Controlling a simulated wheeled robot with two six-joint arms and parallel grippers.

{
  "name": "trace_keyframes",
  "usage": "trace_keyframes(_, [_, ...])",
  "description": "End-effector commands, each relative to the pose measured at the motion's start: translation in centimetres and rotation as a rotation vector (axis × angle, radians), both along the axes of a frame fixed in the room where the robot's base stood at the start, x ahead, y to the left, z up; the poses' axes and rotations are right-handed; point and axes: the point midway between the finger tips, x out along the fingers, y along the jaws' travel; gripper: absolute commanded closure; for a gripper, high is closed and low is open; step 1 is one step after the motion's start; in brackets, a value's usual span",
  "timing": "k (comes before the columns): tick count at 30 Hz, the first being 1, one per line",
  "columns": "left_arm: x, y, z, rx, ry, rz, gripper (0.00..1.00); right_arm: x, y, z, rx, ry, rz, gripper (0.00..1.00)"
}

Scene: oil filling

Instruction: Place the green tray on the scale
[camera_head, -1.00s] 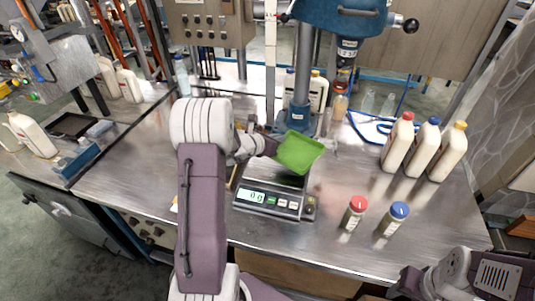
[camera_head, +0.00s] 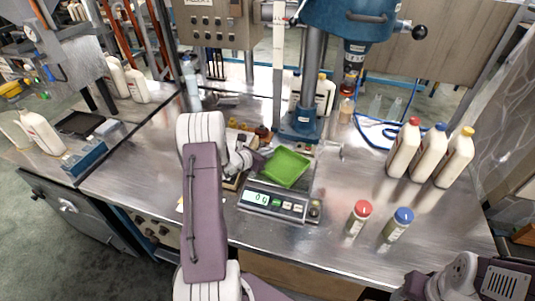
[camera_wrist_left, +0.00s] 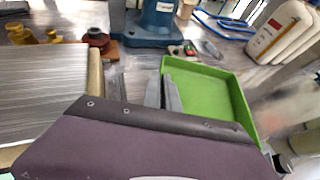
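The green tray (camera_head: 286,168) is a shallow square tray over the weighing plate of the scale (camera_head: 272,203) in the head view. I cannot tell whether its base touches the plate. My left gripper (camera_head: 266,160) is at the tray's left edge, and its fingers look shut on that rim. In the left wrist view the tray (camera_wrist_left: 215,105) lies to the right of the fingers (camera_wrist_left: 168,95), and its near corner is hidden behind my gripper body. The scale's display is lit. My right gripper (camera_head: 408,288) is at the bottom right, its fingers unclear.
A blue drill-press-like stand (camera_head: 302,122) rises behind the scale. A red-capped bottle (camera_head: 357,221) and a blue-capped bottle (camera_head: 396,226) stand to the right. Several large white bottles (camera_head: 428,153) stand farther right. Small amber items (camera_head: 250,130) lie behind my left gripper.

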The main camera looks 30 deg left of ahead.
Motion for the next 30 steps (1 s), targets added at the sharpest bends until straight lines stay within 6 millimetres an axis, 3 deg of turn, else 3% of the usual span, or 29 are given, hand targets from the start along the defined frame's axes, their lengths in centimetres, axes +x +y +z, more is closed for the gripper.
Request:
trace_keyframes(1, [0.0, 0.0, -0.3, 0.0, -0.001, 0.0, 1.0, 0.0, 0.0, -0.4, 0.0, 0.0, 0.0, 0.49])
trace_keyframes(3, [0.0, 0.0, -0.1, 0.0, 0.0, 0.0, 0.77, 0.0, 0.0, -0.2, 0.0, 0.0, 0.0, 0.49])
trace_keyframes(4, [0.0, 0.0, -0.1, 0.0, 0.001, 0.0, 0.75, 0.0, 0.0, -0.2, 0.0, 0.0, 0.0, 0.49])
trace_keyframes(15, [-0.2, 0.1, 0.3, 0.0, 0.0, 0.001, 0.75, 0.0, 0.0, 0.1, 0.0, 0.0, 0.0, 0.49])
trace_keyframes(30, [-9.3, 1.7, 4.7, 0.002, -0.001, 0.004, 0.75, 0.0, 0.0, -0.1, 0.0, 0.0, 0.0, 0.49])
